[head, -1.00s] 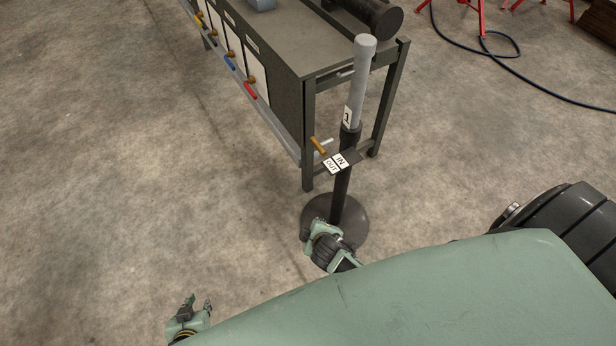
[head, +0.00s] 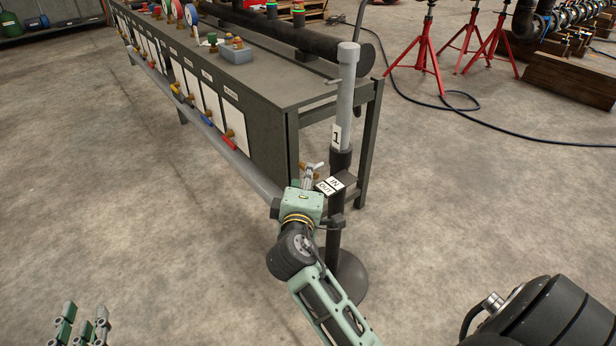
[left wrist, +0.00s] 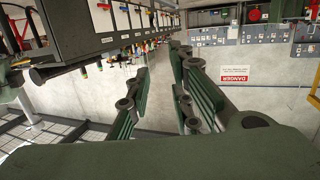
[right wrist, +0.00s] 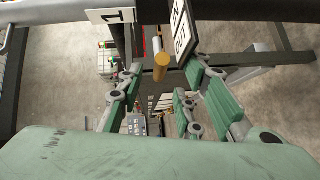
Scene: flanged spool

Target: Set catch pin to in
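The catch pin has an orange-brown handle (right wrist: 161,64), which shows in the right wrist view just ahead of and between my right gripper's fingertips. I see no contact with it. Black-on-white IN and OUT labels (head: 328,186) sit on a plate on the dark stand post (head: 334,225); they also show in the right wrist view (right wrist: 180,30). I cannot tell which label the pin stands at. My right gripper (head: 308,178) is open beside the plate, its fingers partly hidden by its wrist. My left gripper (head: 82,325) is open and empty at the lower left, far from the stand.
A grey pipe with a label 1 (head: 337,136) rises from the post. A long dark bench (head: 262,82) with colored handles stands close behind. Red tripod stands (head: 428,60) and a dark cable (head: 500,118) lie farther right. Floor to the left is open.

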